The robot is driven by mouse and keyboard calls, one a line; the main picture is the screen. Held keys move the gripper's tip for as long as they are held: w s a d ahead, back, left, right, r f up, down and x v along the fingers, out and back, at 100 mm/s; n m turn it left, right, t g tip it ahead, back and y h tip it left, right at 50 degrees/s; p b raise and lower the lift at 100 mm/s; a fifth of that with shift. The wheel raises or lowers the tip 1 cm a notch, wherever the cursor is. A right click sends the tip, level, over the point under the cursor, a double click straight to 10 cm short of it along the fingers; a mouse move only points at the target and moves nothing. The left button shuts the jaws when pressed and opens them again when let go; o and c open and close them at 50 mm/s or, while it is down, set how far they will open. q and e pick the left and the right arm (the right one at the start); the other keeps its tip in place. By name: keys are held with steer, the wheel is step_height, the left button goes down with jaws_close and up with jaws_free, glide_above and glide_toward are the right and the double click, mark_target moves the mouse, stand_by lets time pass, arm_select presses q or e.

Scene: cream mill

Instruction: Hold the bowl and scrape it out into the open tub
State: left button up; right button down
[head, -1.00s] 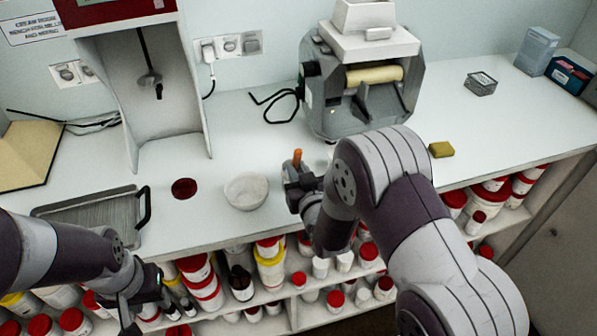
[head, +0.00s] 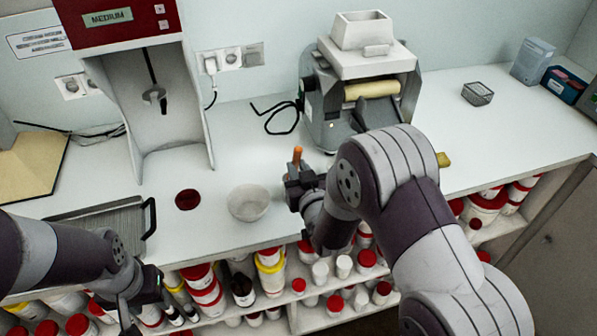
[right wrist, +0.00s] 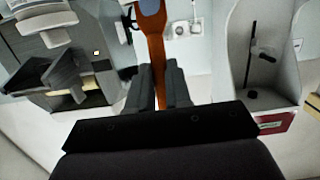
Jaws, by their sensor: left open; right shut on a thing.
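The pale bowl (head: 249,211) stands upright on the bench in the middle of the head view; its inside looks whitish, and I cannot tell what is in it. My right gripper (head: 298,181) is just right of the bowl, shut on an orange-handled scraper (head: 297,155). In the right wrist view the orange handle (right wrist: 157,60) rises between the fingers, with a blue-grey part at its top. My left gripper (head: 140,305) is open and empty, low at the left in front of the shelves, away from the bowl. I cannot make out an open tub on the bench.
A dark red disc (head: 187,200) lies left of the bowl, with a metal tray (head: 100,222) further left. A roller mill (head: 360,85) stands behind my right arm. A yellow sponge (head: 444,159) is partly hidden by that arm. Several tubs fill the shelves below.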

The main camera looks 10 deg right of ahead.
mark_target(299, 154)
steer(key=shift+r+p, duration=1.85)
steer(key=shift+r, duration=0.95)
steer(key=shift+f, duration=0.1)
